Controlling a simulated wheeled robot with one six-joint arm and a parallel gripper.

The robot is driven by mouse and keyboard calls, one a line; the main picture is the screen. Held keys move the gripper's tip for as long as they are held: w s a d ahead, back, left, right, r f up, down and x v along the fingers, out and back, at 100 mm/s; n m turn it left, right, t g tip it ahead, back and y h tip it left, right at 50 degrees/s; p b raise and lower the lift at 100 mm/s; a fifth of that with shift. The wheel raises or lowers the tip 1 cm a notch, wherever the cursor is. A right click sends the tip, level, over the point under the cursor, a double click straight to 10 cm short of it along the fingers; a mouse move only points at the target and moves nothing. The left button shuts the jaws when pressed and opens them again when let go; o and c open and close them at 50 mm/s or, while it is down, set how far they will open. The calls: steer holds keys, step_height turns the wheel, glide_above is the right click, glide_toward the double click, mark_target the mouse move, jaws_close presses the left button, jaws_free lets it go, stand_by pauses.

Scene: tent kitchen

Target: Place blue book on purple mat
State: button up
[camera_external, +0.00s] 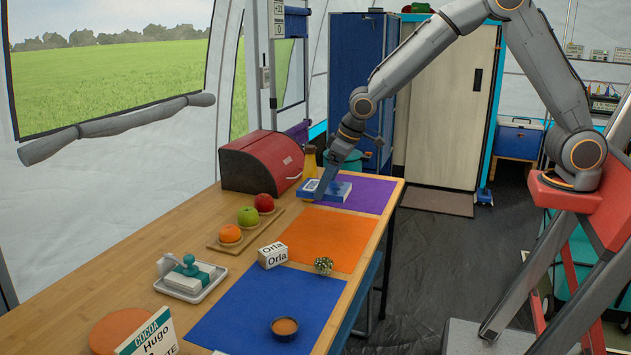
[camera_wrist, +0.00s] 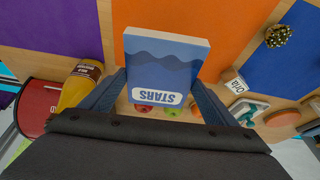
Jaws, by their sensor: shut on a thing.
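The blue book (camera_external: 339,191) is held in my gripper (camera_external: 322,187), which points down at the far end of the table. In the external view the book overlaps the left part of the purple mat (camera_external: 372,196); whether it touches the mat cannot be told. There the purple mat (camera_wrist: 60,22) is at the upper left, apart from the book in the picture.
The orange mat (camera_external: 325,241) and blue mat (camera_external: 250,318) lie nearer along the table. A red bread box (camera_external: 255,165) and a yellow bottle (camera_external: 309,162) stand close to the book. A fruit board (camera_external: 233,240), Orla box (camera_external: 272,255) and small plant (camera_external: 323,265) are nearer.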

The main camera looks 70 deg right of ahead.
step_height(320, 180, up, 10)
steer(key=d+m+h+p, duration=0.2)
steer(key=d+m+p, duration=0.25)
steer(key=d, duration=2.85)
steer(key=shift+m, duration=0.35)
steer(key=f, duration=1.6)
steer(key=shift+d+f, duration=0.1)
steer(key=shift+d, duration=0.25)
steer(key=shift+f+p, duration=0.65)
steer(key=shift+f, duration=1.9)
steer(key=shift+f, duration=0.15)
steer(key=o, duration=1.1)
steer(key=shift+o, duration=0.3)
